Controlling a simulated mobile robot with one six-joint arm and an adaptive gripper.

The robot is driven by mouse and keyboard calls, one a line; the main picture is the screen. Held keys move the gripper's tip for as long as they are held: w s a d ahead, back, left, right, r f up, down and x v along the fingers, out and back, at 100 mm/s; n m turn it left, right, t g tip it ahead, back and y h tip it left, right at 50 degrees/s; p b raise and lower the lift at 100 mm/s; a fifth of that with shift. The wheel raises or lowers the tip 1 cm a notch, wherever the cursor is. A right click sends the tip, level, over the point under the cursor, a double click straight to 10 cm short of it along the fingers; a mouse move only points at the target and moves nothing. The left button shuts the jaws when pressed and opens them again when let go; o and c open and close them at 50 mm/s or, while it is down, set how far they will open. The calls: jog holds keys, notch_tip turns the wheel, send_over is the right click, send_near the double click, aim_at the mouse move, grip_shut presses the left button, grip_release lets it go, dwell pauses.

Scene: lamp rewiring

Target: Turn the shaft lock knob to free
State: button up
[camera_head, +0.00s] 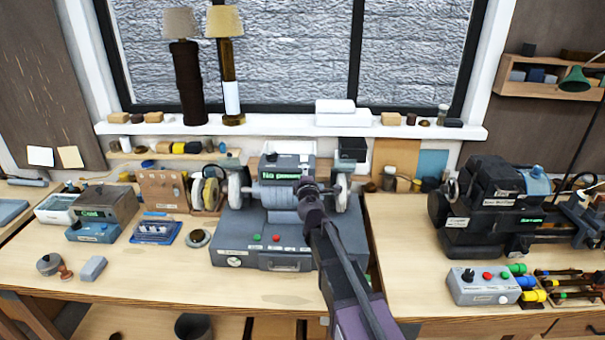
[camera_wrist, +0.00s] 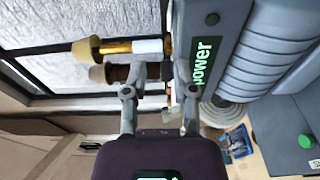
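A grey-blue bench polishing machine (camera_head: 270,243) stands at the middle of the bench, with pale wheels at both ends of its shaft. Its dark upper housing carries a lit green display (camera_head: 291,176). My gripper (camera_head: 308,184) is in front of the right part of the shaft housing and hides some of it. In the wrist view my gripper (camera_wrist: 160,72) has its two fingers apart with nothing between them. The machine's ribbed grey body (camera_wrist: 265,50) and a green "power" text (camera_wrist: 203,62) lie to their right. I cannot make out the shaft lock knob for certain.
Two lamps (camera_head: 187,80) (camera_head: 229,75) stand on the window sill. A black machine (camera_head: 485,205) and a grey control box (camera_head: 483,286) are at the right. Small boxes and tools crowd the left. The bench front at left is mostly clear.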

jog(key=s+d+f+m+g+h+b, duration=0.1)
jog(key=s+d+f+m+g+h, duration=0.3)
jog(key=d, duration=0.4)
jog(key=s+d+f+m+g+h+b, duration=0.1)
jog(key=s+d+f+m+h, duration=0.2)
jog(key=d+m, duration=0.35)
jog(key=s+d+f+m+g+h, duration=0.25)
jog(key=s+d+f+m, duration=0.2)
jog(key=d, duration=0.35)
jog(key=s+f+m+g+y+b, duration=0.1)
jog(key=s+f+m+g+y, duration=0.1)
jog(key=s+f+g, duration=0.3)
jog(key=s+d+f+m+g+y+b, duration=0.1)
jog(key=s+f+g+y, duration=0.3)
jog(key=s, duration=1)
notch_tip(320, 180, down, 2)
jog(key=shift+s+f+m+g+y, duration=0.25)
jog(key=shift+m+g+y, duration=0.1)
jog(key=shift+m+g, duration=0.45)
jog(key=shift+d, duration=0.1)
